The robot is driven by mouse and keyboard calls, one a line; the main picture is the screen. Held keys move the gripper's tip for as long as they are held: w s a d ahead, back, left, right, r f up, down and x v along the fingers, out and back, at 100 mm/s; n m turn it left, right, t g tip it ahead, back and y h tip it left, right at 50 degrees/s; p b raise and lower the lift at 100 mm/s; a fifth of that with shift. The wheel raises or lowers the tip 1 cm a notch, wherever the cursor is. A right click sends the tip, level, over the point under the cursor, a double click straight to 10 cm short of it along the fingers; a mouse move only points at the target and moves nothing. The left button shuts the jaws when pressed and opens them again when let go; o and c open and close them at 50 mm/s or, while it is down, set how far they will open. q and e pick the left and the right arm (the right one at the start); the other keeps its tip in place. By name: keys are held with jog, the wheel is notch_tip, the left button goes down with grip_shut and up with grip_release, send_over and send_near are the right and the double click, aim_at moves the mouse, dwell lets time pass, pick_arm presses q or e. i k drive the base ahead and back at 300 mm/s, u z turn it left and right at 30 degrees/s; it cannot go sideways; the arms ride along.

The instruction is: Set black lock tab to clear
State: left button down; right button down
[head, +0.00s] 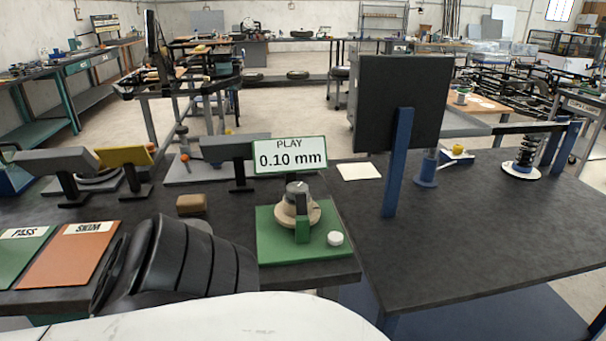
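A green plate (270,245) lies at the front of the dark bench and carries a beige dial device (287,214). A dark grey knob (297,189) with a light mark sits on top of the dial. A green upright bracket (302,226) stands at its front. I cannot clearly pick out the black lock tab or its setting; it may be part of this device. A small white button (335,239) is on the plate's right side. A sign (289,155) behind it reads "PLAY 0.10 mm". Neither gripper can be seen.
A black ribbed shape (185,262) fills the lower left foreground, close to the plate. A brown block (191,204) lies left of the plate. Orange SKIM (70,262) and green PASS (22,262) mats lie farther left. A dark panel on a blue post (397,165) stands right.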

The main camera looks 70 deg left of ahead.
aim_at(300, 196)
jog(key=k, duration=1.75)
jog(key=u, duration=2.25)
jog(key=i, duration=1)
